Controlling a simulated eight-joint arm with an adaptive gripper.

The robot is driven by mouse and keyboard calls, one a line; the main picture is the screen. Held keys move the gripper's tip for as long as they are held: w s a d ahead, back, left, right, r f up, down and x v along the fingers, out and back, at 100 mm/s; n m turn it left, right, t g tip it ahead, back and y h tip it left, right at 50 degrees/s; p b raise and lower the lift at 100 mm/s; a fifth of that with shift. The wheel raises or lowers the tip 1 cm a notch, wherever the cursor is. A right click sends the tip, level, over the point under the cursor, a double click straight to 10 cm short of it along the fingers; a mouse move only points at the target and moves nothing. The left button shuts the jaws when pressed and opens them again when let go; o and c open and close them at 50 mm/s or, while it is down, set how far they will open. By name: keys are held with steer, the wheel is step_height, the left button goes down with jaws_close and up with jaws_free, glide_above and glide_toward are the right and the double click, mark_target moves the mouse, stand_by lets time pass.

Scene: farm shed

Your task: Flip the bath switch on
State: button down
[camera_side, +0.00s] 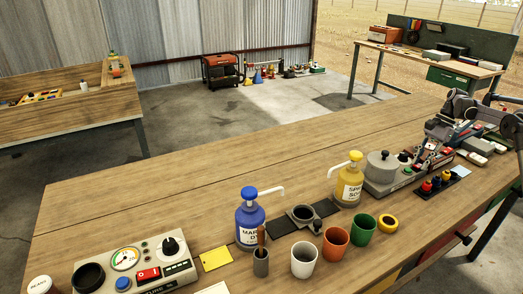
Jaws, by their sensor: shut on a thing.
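A grey bath unit (377,188) with a round lidded pot (383,167) stands on the right of the long wooden bench. My gripper (421,160) reaches down from the right to the right end of this unit, over its control panel. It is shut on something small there. The fingers and arm cover much of that end, so the bath switch and its position cannot be made out.
Yellow (349,188) and blue (250,222) pump bottles and several cups (335,242) stand to the left. The bench's back left is clear.

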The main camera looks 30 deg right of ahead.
stand_by(0.3)
steer(key=c, duration=1.2)
jaws_free()
steer(key=shift+r, duration=0.1)
steer(key=v, duration=0.7)
steer(key=shift+d, duration=0.2)
steer(key=shift+a+r, duration=0.1)
steer(key=shift+r, duration=0.05)
